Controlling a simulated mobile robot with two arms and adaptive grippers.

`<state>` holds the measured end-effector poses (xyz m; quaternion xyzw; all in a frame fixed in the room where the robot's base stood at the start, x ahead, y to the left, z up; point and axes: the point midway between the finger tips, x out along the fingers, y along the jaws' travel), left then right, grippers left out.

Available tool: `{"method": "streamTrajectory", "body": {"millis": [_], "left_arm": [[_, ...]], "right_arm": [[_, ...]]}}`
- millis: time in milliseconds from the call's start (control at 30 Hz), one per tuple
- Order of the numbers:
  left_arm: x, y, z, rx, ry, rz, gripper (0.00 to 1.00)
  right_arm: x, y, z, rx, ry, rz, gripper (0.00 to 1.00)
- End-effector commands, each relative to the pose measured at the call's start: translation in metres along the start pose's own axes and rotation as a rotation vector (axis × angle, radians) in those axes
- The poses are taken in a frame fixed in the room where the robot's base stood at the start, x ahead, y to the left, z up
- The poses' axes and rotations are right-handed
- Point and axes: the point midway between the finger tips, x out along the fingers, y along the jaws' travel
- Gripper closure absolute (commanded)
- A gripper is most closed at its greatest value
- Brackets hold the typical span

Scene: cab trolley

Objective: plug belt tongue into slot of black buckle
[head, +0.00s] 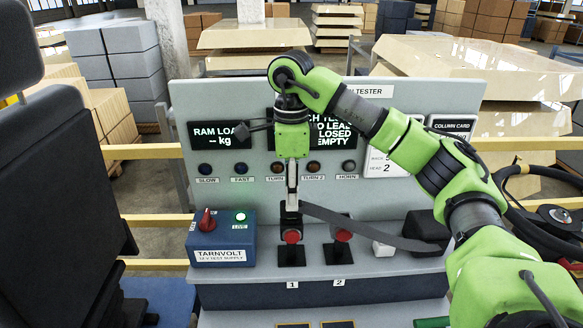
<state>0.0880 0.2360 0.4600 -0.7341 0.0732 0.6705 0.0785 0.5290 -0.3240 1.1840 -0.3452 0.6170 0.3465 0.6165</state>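My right gripper (291,192) points straight down over the sloped bench. Its narrow fingers look shut on the belt tongue (292,208), which is small and partly hidden. The grey belt strap (365,231) runs from there down to the right. Directly below is a black buckle with a red button (291,238), above label 1. The tongue is at or just above its top; whether it has entered the slot cannot be told. A second black buckle with a red button (341,237) stands to the right, above label 2. My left gripper is not in view.
A blue test supply box (221,240) with a red knob and lit green button stands left of the buckles. A grey tester panel (235,181) rises behind. A black block (426,229) and white block (383,249) sit right. A dark seat (50,190) fills the left.

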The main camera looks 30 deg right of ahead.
Motion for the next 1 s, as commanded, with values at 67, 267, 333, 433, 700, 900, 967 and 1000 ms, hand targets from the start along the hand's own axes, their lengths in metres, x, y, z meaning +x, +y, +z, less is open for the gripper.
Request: {"method": "streamTrajectory", "body": {"millis": [67, 267, 333, 433, 700, 900, 967, 1000], "left_arm": [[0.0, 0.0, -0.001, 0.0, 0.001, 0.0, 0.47], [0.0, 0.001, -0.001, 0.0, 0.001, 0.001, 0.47], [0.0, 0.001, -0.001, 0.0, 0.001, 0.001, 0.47], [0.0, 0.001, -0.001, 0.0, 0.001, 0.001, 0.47], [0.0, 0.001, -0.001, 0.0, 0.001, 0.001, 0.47], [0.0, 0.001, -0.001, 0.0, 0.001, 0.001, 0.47], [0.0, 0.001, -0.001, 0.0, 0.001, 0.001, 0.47], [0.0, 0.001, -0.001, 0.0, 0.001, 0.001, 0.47]], "right_arm": [[-0.017, -0.001, 0.0, 0.001, -0.002, -0.006, 0.67], [-0.046, -0.001, 0.0, 0.002, 0.0, -0.005, 0.67], [-0.055, -0.001, 0.0, 0.002, -0.001, -0.004, 0.67], [-0.065, 0.0, 0.0, 0.001, 0.0, -0.003, 0.67], [-0.077, 0.0, 0.0, 0.001, 0.0, -0.001, 0.67], [-0.077, 0.0, 0.0, 0.001, 0.001, 0.0, 0.67], [-0.077, 0.0, 0.0, 0.001, 0.001, 0.0, 0.67], [-0.077, 0.0, 0.0, 0.001, 0.001, 0.0, 0.62]]}}
